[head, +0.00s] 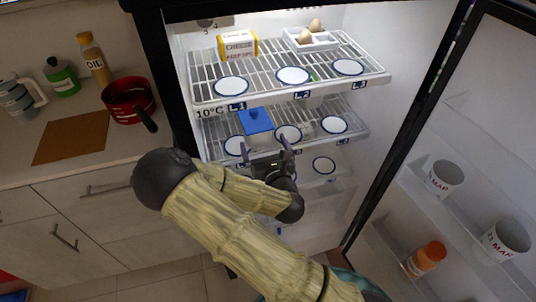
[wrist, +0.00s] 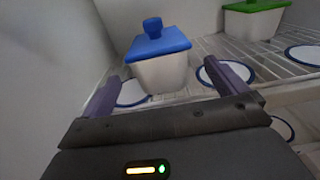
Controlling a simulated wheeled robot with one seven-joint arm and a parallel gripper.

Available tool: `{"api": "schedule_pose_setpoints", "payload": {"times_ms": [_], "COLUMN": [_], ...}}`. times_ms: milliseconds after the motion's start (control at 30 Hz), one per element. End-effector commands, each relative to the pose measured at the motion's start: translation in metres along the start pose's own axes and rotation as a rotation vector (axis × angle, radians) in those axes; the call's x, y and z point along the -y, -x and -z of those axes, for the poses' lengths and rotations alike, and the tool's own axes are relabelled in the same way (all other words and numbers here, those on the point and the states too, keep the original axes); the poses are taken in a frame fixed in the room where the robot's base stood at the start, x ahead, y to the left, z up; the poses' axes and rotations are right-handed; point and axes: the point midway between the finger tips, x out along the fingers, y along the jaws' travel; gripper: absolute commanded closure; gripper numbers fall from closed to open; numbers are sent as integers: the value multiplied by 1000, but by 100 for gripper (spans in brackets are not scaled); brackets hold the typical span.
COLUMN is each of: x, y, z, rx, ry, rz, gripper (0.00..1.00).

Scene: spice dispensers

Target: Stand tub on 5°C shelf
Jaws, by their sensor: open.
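A white tub with a blue lid (head: 255,120) stands on the middle wire shelf (head: 352,128) of the open fridge. In the wrist view the blue-lidded tub (wrist: 160,72) is upright, straight ahead of my gripper. My gripper (head: 267,153) is open and empty at the front of that shelf, its fingers pointing in towards the tub with a gap left. A second tub with a green lid (wrist: 252,20) stands farther right in the wrist view; the head view mostly hides it. A 10°C label (head: 207,113) shows at the left; I cannot read a 5°C label.
White round pads with blue rims (head: 334,124) lie on the shelves. The top shelf (head: 262,88) holds a yellow-and-white cheese pack (head: 237,45) and an egg tray (head: 311,39). The open fridge door (head: 470,130) at right holds cups and an orange bottle (head: 426,258). A counter stands left.

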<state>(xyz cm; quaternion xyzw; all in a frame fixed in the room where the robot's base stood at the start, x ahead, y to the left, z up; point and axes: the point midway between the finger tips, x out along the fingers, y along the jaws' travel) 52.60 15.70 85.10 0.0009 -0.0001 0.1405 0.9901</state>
Motion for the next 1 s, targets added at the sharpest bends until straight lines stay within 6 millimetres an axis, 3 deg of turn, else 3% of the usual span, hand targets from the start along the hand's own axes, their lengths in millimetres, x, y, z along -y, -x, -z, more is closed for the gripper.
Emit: {"api": "schedule_pose_setpoints", "payload": {"times_ms": [67, 500, 1000], "x": [0, 0, 5], "y": [16, 32, 36], "z": [1, -4, 0], "rx": [-4, -3, 0], "ry": [4, 1, 0], "rz": [2, 0, 10], "gripper": [2, 2, 2]}}
